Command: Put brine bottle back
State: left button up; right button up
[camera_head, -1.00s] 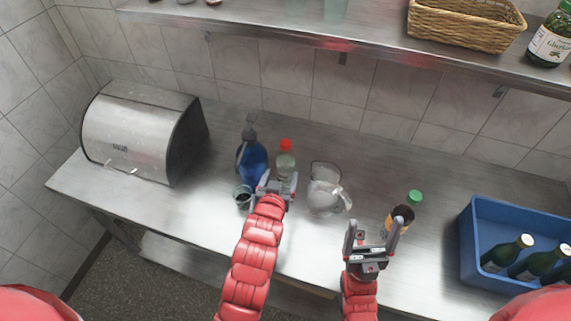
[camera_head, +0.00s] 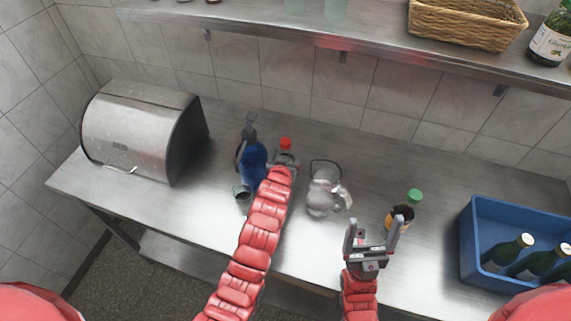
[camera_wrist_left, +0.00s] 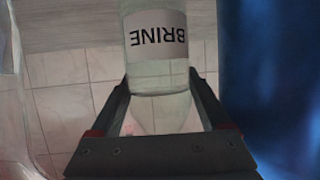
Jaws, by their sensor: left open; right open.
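The brine bottle (camera_head: 286,147) has a red cap and stands on the steel counter, mostly hidden behind my left arm in the head view. In the left wrist view the bottle (camera_wrist_left: 158,50) shows a white label reading BRINE, upside down in that picture. My left gripper (camera_wrist_left: 160,104) is open, with its fingers on either side of the bottle's clear part.
A blue spray bottle (camera_head: 252,160) stands close left of the brine bottle. A glass jug (camera_head: 322,192) stands close right. A small dark cup (camera_head: 241,192) is near the spray bottle. A blue crate (camera_head: 480,215) with green bottles is at right. A steel shelf (camera_head: 370,55) runs above.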

pick_arm(q)
jog(key=shift+w+f, duration=0.15)
jog(key=shift+w, duration=0.3)
jog(key=shift+s, duration=0.1)
grip_shut()
